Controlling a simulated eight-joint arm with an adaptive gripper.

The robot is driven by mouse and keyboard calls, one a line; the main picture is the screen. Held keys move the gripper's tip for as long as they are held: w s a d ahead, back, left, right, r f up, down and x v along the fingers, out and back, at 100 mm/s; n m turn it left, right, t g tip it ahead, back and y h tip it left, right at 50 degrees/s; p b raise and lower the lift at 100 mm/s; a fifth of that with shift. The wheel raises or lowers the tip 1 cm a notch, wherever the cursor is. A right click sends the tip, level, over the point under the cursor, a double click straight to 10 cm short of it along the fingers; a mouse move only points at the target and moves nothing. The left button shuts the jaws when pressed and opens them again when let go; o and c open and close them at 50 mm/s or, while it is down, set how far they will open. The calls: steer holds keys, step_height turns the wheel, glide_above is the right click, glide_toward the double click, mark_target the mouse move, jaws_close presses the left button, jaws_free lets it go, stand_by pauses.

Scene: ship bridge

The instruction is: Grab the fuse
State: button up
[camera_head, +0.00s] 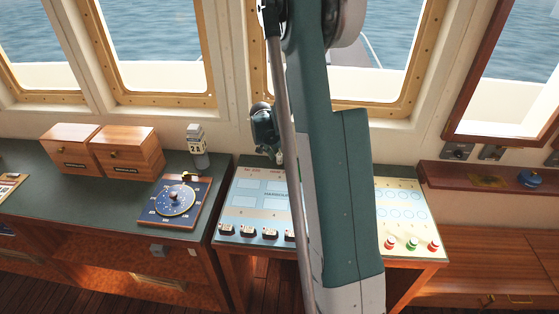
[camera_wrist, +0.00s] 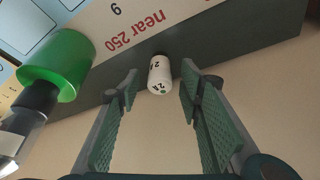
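A small white cylindrical fuse (camera_wrist: 159,76) with "2 A" markings shows near the middle of the wrist view. Its far end is dark and meets the dark grey side of a panel (camera_wrist: 215,38); I cannot tell how it is supported. My gripper (camera_wrist: 160,88) is open, with one green padded finger to the left and one to the right of the fuse. Gaps show between the fuse and both fingers. In the head view my arm covers the middle of the console, and I cannot make out the fuse there.
A large green cylinder (camera_wrist: 60,64) on a dark stem stands close to the left finger. The sloped console (camera_head: 255,213) carries switches and red and green knobs (camera_head: 412,243). Two wooden boxes (camera_head: 125,150), a grey device (camera_head: 196,145) and a blue dial board (camera_head: 175,200) stand left.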

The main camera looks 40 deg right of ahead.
mark_target(280, 155)
steer(key=shift+c, duration=0.5)
steer(key=c, duration=0.9)
steer(key=shift+r, duration=5)
